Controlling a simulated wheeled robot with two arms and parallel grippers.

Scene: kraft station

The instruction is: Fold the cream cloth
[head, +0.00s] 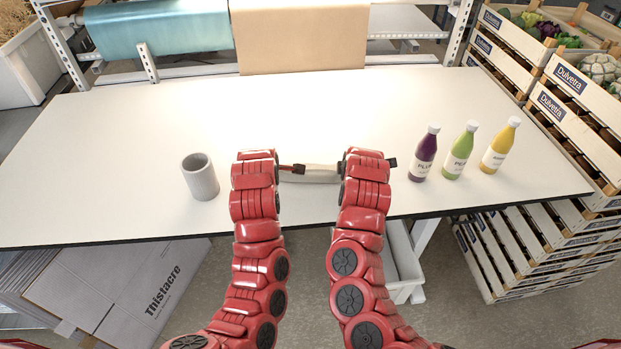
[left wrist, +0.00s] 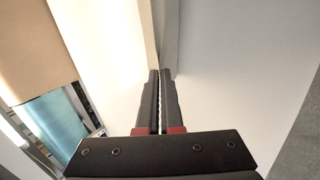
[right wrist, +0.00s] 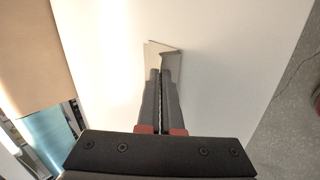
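The cream cloth (head: 318,173) lies near the front of the white table as a narrow raised strip between my two wrists. My right arm hides its right part in the head view. My left gripper (head: 300,168) is shut, and in the left wrist view the cloth (left wrist: 167,35) runs straight out from its fingertips. My right gripper (right wrist: 158,73) is also shut, with a small end of the cloth (right wrist: 162,50) rising at its fingertips, lit on one side and shaded on the other. Both grippers seem to pinch it; the exact grip is small to see.
A grey cup (head: 200,178) stands left of my left arm. A purple bottle (head: 425,153), a green bottle (head: 460,151) and a yellow bottle (head: 500,146) stand right of my right arm. The table (head: 190,115) is clear behind the cloth, up to the brown paper roll (head: 300,38).

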